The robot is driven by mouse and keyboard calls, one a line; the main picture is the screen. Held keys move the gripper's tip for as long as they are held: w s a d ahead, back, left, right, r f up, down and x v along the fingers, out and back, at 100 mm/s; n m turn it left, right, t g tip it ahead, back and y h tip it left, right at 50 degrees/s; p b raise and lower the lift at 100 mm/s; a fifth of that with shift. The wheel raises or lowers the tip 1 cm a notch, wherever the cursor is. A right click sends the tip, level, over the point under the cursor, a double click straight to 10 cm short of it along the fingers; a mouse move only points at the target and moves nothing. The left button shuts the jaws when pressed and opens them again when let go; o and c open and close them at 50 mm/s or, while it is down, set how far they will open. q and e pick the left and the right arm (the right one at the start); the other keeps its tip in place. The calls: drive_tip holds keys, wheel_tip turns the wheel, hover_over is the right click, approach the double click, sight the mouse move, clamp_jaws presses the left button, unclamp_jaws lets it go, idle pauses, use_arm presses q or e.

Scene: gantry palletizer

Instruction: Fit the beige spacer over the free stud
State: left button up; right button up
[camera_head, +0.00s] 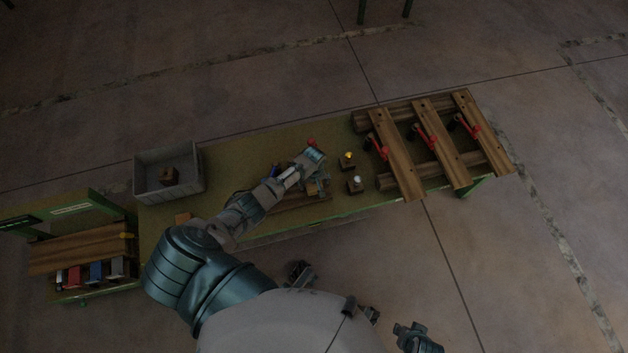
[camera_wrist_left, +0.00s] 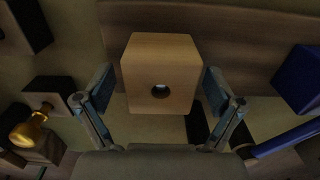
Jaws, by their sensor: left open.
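The beige spacer (camera_wrist_left: 160,110) is a block with a round hole in its near face. In the left wrist view it sits between the two fingers of my left gripper (camera_wrist_left: 163,92), with a gap at each side. The left gripper is open; in the head view it (camera_head: 318,186) is low over the table's front part. A small pale spot shows inside the hole; I cannot tell whether it is a stud. I cannot pick out the free stud for certain. My right gripper (camera_head: 416,338) shows dimly at the bottom right of the head view.
A blue block (camera_wrist_left: 300,78) is right of the spacer. A block with a yellow knob (camera_wrist_left: 30,132) is at left. A grey bin (camera_head: 142,182) holds a brown block. Wooden beams with red clamps (camera_head: 424,135) fill the table's right end.

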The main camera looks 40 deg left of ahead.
use_arm(q)
wheel_tip(320, 180, up, 12)
drive_tip(key=shift+f, duration=0.15)
idle(0.7)
